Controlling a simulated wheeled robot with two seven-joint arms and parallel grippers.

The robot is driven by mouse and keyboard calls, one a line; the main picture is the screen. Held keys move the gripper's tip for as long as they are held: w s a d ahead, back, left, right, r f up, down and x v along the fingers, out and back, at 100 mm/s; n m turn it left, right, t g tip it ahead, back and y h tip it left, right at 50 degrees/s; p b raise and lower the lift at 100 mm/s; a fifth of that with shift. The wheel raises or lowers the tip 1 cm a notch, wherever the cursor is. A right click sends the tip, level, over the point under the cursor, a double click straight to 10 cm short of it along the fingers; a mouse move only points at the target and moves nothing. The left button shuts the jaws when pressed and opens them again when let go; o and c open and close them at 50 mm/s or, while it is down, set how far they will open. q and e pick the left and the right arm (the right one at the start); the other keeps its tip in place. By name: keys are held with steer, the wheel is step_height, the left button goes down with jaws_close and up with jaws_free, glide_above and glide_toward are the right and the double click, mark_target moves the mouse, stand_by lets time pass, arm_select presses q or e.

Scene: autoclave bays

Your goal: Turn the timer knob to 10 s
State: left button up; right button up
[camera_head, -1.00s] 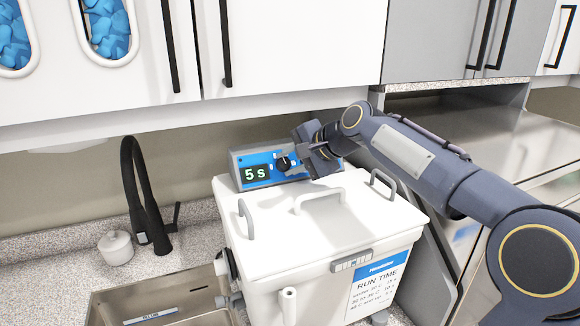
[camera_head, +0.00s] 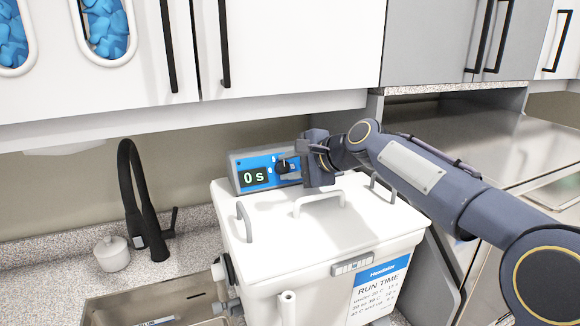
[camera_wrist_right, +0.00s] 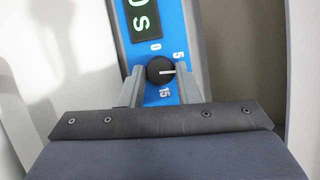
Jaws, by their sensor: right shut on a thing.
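The timer box (camera_head: 240,182) stands behind the white lidded unit and has a blue face. Its display (camera_head: 255,177) reads 0 s. The black timer knob (camera_head: 283,167) sits to the right of the display; it also shows in the right wrist view (camera_wrist_right: 157,72), with its white pointer toward the right, just below the 5 mark. Printed marks 0, 5 and 15 are visible around it; a 10 mark is not visible. My right gripper (camera_head: 292,166) is shut on the knob, one finger on each side. My left gripper is not in view.
The white unit (camera_head: 265,220) with grey lid handles stands below my right arm. A sink (camera_head: 110,300), black faucet (camera_head: 133,180) and small white jar (camera_head: 113,254) are at left. Cabinets (camera_head: 285,50) hang above. A steel counter (camera_head: 470,125) lies at right.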

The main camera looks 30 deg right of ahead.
steer(key=o, duration=0.9)
steer(key=shift+o, duration=0.2)
steer(key=b+v, duration=0.1)
steer(key=v, duration=0.7)
